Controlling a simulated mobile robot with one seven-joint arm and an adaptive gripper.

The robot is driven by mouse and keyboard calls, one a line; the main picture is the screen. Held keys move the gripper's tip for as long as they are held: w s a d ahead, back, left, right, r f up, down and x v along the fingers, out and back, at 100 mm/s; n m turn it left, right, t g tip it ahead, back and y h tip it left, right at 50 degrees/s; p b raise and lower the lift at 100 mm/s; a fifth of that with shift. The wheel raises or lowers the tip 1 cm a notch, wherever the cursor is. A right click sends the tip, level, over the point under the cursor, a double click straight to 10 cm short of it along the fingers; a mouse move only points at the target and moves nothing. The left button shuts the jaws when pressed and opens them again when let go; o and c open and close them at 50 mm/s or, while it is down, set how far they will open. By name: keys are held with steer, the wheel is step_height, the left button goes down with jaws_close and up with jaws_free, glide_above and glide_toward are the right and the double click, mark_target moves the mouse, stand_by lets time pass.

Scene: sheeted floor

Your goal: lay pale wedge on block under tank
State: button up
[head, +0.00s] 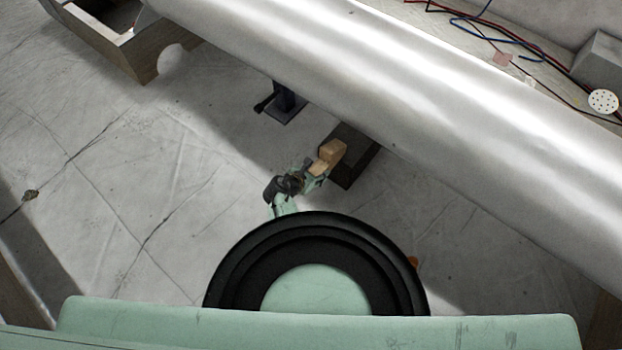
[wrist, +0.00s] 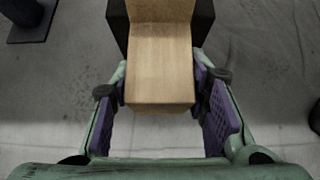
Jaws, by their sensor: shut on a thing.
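The pale wooden wedge (head: 332,150) is between the fingers of my gripper (head: 314,172), which is shut on it. In the wrist view the wedge (wrist: 160,62) points away from my gripper (wrist: 162,88), with a finger on each side of its near end. The dark block (head: 355,172) lies on the floor, partly below the tank (head: 400,90), a long silver cylinder. The wedge's far part overlaps the block in both views; the block's dark edges (wrist: 203,25) show beside it. I cannot tell whether the wedge touches the block's top or hangs above it.
A dark blue stand (head: 284,100) with a flat base is left of the block, close to the tank. A wooden cradle (head: 150,55) is at the upper left. Cables (head: 480,25), a grey box (head: 600,62) and a white perforated disc (head: 603,101) lie beyond the tank. The left floor is mostly clear.

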steer(key=shift+w+d+f+b, duration=0.1)
steer(key=shift+w+d+b, duration=0.25)
steer(key=shift+w+d, duration=1.05)
steer(key=shift+w+d+b, duration=0.35)
steer(key=shift+w+d, duration=0.55)
steer(key=shift+w, duration=0.85)
steer(key=shift+w+d+f+b, duration=0.1)
steer(key=shift+w+d+b, duration=0.25)
steer(key=shift+w+d, duration=1.05)
steer(key=shift+w+a, duration=0.2)
steer(key=shift+a, duration=0.05)
steer(key=o, duration=1.3)
steer(key=shift+s, duration=0.15)
